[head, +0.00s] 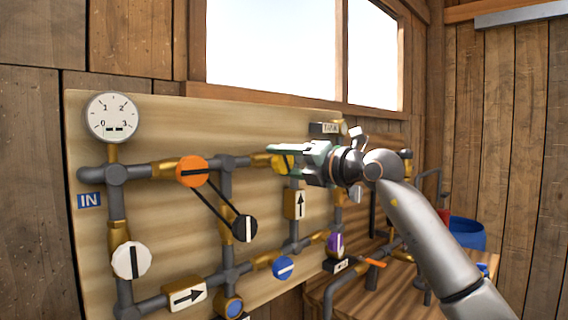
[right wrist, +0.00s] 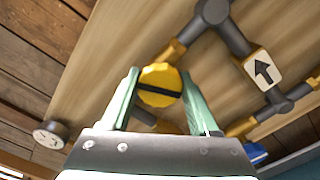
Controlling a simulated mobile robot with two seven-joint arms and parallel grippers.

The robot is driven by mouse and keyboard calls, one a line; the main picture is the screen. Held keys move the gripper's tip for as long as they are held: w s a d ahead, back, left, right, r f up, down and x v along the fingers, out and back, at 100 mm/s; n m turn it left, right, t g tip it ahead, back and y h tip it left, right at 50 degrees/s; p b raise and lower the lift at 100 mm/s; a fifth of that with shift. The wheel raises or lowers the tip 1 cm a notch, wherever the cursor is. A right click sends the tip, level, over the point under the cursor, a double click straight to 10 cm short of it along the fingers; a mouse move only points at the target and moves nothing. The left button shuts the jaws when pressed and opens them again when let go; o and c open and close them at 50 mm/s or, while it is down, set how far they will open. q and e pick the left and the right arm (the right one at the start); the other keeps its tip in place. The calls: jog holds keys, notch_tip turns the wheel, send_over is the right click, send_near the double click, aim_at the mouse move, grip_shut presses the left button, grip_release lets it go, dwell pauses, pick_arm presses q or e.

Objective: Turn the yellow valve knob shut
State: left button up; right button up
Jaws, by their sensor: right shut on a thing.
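The yellow valve knob (head: 281,164) is on the upper pipe run of the wooden panel, partly hidden behind my right gripper in the head view. In the right wrist view the yellow knob (right wrist: 158,98) shows a scalloped rim and a black bar that runs nearly across, between the fingers. My right gripper (head: 279,154) reaches in from the right, its pale green fingers shut on the knob, one on either side of it. My left gripper is not in view.
A white knob (head: 131,260), a blue knob (head: 284,267) and a purple knob (head: 335,244) sit on other pipes. A pressure gauge (head: 111,117) is at upper left. A blue tub (head: 467,233) stands at right.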

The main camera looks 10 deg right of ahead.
jog(key=m, duration=0.4)
jog(key=shift+m, duration=0.3)
dwell(0.4)
jog(key=o, duration=1.4)
jog(key=shift+c, duration=0.2)
jog(key=shift+b, duration=0.3)
